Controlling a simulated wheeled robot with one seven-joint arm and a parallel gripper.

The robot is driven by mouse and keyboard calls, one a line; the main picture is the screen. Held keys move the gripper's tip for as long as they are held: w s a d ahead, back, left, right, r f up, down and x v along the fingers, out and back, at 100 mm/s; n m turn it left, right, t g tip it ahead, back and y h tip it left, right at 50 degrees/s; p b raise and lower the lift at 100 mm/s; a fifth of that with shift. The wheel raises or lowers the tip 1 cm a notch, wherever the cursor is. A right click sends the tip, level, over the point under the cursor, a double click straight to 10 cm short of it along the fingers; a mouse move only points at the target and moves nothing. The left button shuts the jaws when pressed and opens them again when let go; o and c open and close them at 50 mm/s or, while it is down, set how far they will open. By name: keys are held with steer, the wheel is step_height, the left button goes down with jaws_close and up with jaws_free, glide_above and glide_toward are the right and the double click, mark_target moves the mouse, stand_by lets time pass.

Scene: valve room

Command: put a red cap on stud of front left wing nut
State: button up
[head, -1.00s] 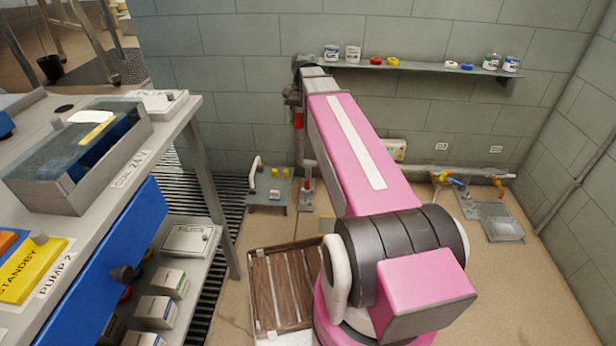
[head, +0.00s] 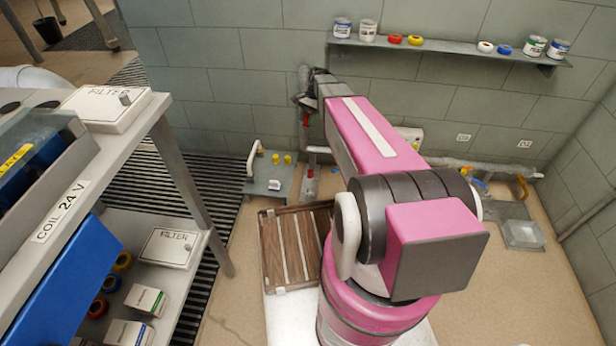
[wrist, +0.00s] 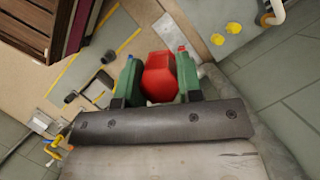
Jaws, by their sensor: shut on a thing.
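My gripper (wrist: 157,70) has green fingers and is shut on a red cap (wrist: 159,78), a blocky piece between the fingertips. In the head view, a small red part (head: 305,120) shows below the dark end of my arm, near the back wall. A grey plate stand (head: 266,187) on the floor carries a white handle and two yellow pieces (head: 282,159). These yellow pieces (wrist: 226,34) also show at the upper right of the wrist view, apart from the held cap. They are too small to tell whether they are wing nuts; I cannot make out the front left stud.
A wall shelf (head: 450,52) holds jars and coloured rings. A slatted wooden crate (head: 287,245) lies on the floor beside my base. A workbench (head: 160,130) stands close on the left. Pipes with coloured handles (head: 480,187) and a clear box (head: 523,234) are at right.

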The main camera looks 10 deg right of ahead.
step_height(320, 180, down, 19)
steer(key=w+m+t, duration=0.1)
steer(key=w+m, duration=0.2)
steer(key=m+y, duration=0.1)
steer(key=m, duration=0.2)
glide_above(308, 189)
step_height(308, 189, down, 18)
steer(key=shift+t, duration=0.4)
steer(key=shift+w+f, duration=0.1)
steer(key=shift+f, duration=2.85)
steer(key=shift+f, duration=1.2)
steer(key=o, duration=1.5)
steer(key=shift+r, duration=0.1)
steer(key=shift+r, duration=3.7)
